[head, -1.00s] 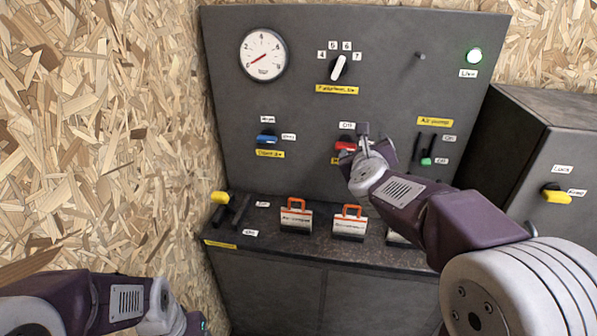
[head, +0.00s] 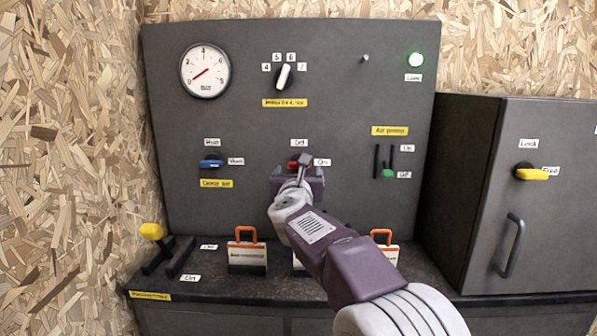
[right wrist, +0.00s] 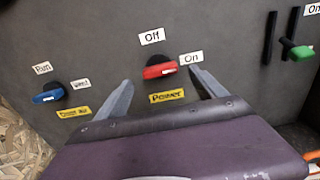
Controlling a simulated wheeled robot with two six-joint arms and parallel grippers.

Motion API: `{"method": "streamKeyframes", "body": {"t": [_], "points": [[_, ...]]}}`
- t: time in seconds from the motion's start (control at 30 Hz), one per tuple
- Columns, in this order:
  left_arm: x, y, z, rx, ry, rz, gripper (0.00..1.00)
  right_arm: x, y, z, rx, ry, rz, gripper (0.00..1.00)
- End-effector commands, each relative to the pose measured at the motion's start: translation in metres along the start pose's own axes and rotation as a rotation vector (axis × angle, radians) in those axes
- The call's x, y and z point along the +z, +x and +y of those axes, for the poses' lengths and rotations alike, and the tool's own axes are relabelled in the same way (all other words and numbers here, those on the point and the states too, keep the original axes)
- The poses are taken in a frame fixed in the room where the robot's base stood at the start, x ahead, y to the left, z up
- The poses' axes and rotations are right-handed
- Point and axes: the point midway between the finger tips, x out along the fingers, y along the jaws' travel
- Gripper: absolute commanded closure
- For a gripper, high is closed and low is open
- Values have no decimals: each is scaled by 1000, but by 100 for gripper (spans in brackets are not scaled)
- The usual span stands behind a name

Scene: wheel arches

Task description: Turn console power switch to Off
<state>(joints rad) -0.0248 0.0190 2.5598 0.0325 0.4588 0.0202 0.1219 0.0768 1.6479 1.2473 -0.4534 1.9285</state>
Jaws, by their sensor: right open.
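The console power switch is a red rotary handle (right wrist: 160,71) on the dark panel, above a yellow "Power" label (right wrist: 167,97). In the right wrist view the handle lies roughly level, pointing right towards the "On" label (right wrist: 191,58); the "Off" label (right wrist: 152,37) is above it. In the head view the red handle (head: 293,165) is mostly hidden behind my right gripper (head: 302,163). My right gripper, also in the right wrist view (right wrist: 163,88), is open and empty, its fingers either side of the handle's lower area; contact is not visible. My left gripper is out of view.
A blue switch (head: 210,164) sits left of the red one and a green-tipped slider (head: 388,174) right. A white selector knob (head: 284,76) is above. Orange-handled blocks (head: 247,257) stand on the ledge below. A cabinet (head: 470,190) stands at right.

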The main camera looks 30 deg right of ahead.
Motion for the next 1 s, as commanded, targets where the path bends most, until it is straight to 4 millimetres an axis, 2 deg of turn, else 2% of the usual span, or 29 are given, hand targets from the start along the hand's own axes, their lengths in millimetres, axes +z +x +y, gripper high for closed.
{"method": "streamKeyframes", "body": {"t": [0.1, 0.2, 0.5, 0.53, 0.73, 0.77, 1.0], "points": [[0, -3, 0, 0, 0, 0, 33, 1, 22, 0, -1, 0, 1, 20], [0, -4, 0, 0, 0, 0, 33, 1, 33, -1, -2, 0, 0, 20], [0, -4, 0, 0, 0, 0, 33, 0, 38, 0, 0, 0, 0, 20], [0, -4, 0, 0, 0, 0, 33, 0, 38, 0, 0, 0, 0, 23], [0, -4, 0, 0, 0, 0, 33, 0, 38, 0, 0, -1, 0, 78], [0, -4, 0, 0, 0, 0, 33, 0, 38, 0, 0, 0, 0, 82], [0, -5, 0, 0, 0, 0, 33, 0, 38, 0, 0, -26, 0, 82]]}}
